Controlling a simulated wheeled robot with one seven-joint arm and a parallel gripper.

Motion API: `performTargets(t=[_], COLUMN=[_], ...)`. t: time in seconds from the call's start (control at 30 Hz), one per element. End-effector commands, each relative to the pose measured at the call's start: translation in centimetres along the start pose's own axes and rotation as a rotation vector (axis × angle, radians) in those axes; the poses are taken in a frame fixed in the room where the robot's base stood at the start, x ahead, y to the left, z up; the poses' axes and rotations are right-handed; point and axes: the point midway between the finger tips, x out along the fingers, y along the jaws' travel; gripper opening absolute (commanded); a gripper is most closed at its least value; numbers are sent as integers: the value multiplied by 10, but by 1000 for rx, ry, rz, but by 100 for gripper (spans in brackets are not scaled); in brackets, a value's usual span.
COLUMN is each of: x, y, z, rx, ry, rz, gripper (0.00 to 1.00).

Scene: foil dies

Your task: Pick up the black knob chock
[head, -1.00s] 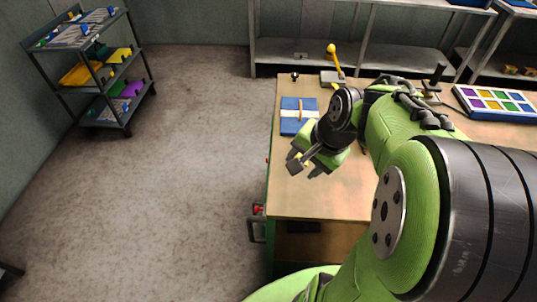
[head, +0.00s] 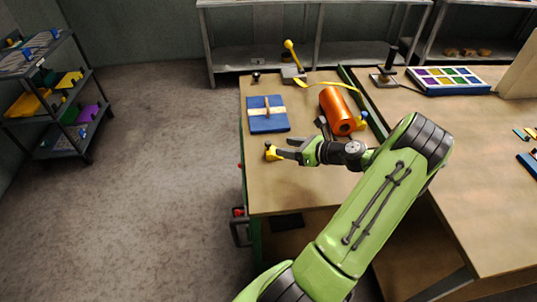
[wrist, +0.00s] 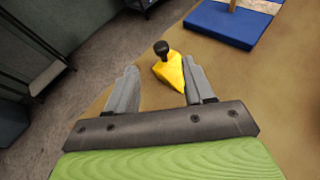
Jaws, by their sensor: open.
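The black knob chock is a yellow wedge with a black knob on top (head: 272,154), on the wooden table near its left edge. In the wrist view the chock (wrist: 170,73) lies ahead, partly between my two fingertips, its knob standing up. My gripper (head: 281,148) is open, low over the table, with its fingers pointing left at the chock. In the wrist view my gripper (wrist: 160,82) has a finger on each side of the chock, and nothing is clamped. Whether a finger touches the chock is hard to tell.
A blue block with a wooden strip (head: 268,114) lies behind the chock. An orange cylinder (head: 338,107) lies to the right, beside another yellow piece with a blue knob (head: 362,121). A yellow-handled lever (head: 293,60) stands at the back. The front table area is clear.

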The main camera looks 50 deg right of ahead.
Motion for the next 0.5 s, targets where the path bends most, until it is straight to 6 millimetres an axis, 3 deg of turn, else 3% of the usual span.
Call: performTargets(t=[0.1, 0.27, 0.5], x=[25, 44, 84], y=[1, 0, -2], z=[-1, -1, 0], rx=[-1, -3, -2], ry=[0, 1, 1], rz=[3, 2, 2], gripper=[53, 53, 53])
